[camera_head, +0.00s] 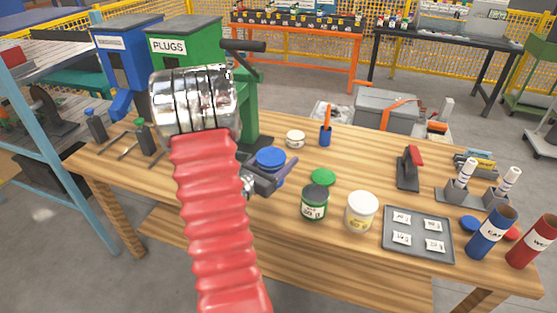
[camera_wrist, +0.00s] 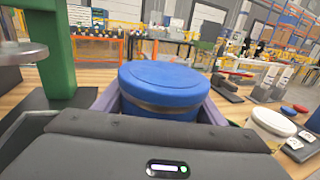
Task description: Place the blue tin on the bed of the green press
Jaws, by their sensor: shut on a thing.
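The blue tin (camera_head: 270,157) is between the fingers of my gripper (camera_head: 272,178), which is shut on it. In the wrist view the tin (camera_wrist: 168,85) fills the middle, upright, lid up, with a finger on each side. How far it is above the table is hard to tell. The green press (camera_head: 248,105) stands just behind and left of the tin, with a black lever on top. Its green column (camera_wrist: 52,45) and part of its dark base (camera_wrist: 62,98) show at the left of the wrist view. My arm hides much of the press bed in the head view.
Right of my gripper on the wooden table (camera_head: 290,235) are a green lid (camera_head: 323,177), a dark green jar (camera_head: 314,203) and a white tub (camera_head: 361,211). A small white tin (camera_head: 295,139) and a blue cup (camera_head: 325,134) stand behind. A grey tray (camera_head: 418,233) lies farther right.

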